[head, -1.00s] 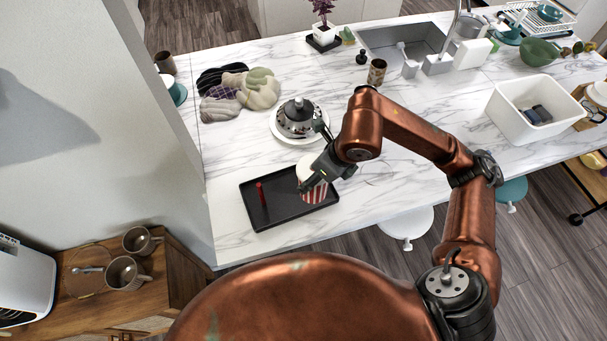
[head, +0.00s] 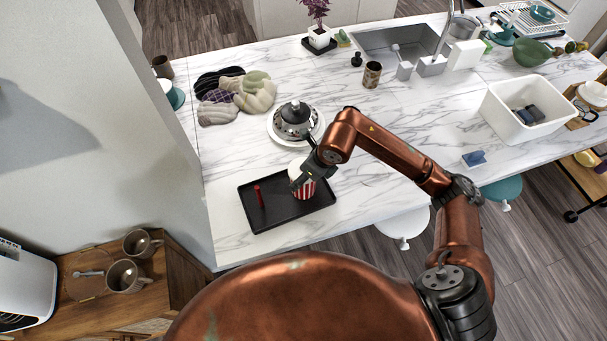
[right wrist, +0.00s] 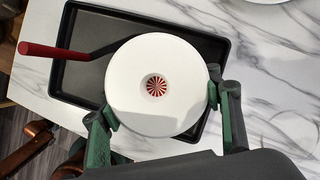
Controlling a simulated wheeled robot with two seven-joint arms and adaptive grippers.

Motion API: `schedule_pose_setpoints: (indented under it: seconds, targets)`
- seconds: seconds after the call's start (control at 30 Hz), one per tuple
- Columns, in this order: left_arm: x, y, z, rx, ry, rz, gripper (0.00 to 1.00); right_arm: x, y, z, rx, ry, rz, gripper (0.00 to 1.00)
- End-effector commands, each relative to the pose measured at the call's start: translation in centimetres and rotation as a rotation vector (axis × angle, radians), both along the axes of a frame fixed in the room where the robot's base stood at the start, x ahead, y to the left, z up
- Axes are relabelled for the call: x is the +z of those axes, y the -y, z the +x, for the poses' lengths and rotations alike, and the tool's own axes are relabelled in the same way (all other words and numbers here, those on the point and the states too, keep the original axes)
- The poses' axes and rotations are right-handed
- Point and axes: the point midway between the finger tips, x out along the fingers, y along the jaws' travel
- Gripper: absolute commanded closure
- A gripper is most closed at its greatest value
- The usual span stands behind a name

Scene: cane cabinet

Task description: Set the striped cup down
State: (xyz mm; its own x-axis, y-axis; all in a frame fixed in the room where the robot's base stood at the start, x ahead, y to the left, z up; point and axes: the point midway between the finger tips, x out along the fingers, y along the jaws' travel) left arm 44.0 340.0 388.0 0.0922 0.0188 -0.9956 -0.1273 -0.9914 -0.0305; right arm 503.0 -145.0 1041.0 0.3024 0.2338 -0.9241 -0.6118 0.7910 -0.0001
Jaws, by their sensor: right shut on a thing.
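The striped cup (head: 306,190), red and white, is over the right part of the black tray (head: 285,221), upright as far as I can see. My right gripper (head: 304,180) is shut on it from the side. In the right wrist view, the cup's round white top (right wrist: 185,58) shows a small red-and-white striped circle in its middle. The green fingers of my right gripper (right wrist: 162,112) touch opposite sides of it. The cup's base is partly hidden, so I cannot tell whether it touches the tray. My left gripper is not in view.
A grey lidded dish on a white plate (head: 272,137) stands behind the tray. Clear marble counter (head: 235,158) surrounds the tray.

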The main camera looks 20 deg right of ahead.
Motion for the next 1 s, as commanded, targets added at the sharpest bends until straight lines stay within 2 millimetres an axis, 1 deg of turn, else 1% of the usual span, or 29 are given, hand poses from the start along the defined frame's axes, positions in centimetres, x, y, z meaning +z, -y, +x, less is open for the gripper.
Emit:
schedule_pose_setpoints:
  seconds: [0.2,0.23,0.47,0.73,0.83,0.93,1.0]
  targets:
    - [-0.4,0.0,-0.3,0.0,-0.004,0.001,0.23,-0.3,0.0,0.0,0.0,0.001,0.0,0.7]
    - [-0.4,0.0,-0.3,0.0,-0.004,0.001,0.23,-0.4,0.0,0.0,0.0,0.0,0.0,0.41]
    - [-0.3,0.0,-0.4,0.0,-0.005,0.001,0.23,-0.2,0.0,0.0,-0.001,0.0,0.0,0.25]
    - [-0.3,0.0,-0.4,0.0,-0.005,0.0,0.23,-0.2,0.0,0.0,-0.001,0.0,0.0,0.24]
    - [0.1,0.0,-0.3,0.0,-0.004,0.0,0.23,0.2,0.0,0.0,-0.001,0.0,0.0,0.24]
    - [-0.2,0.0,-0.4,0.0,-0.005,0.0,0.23,1.2,0.3,-0.2,-0.001,0.003,0.0,0.24]
    - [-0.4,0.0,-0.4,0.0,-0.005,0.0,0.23,2.3,0.6,-0.6,0.0,0.005,-0.002,0.24]
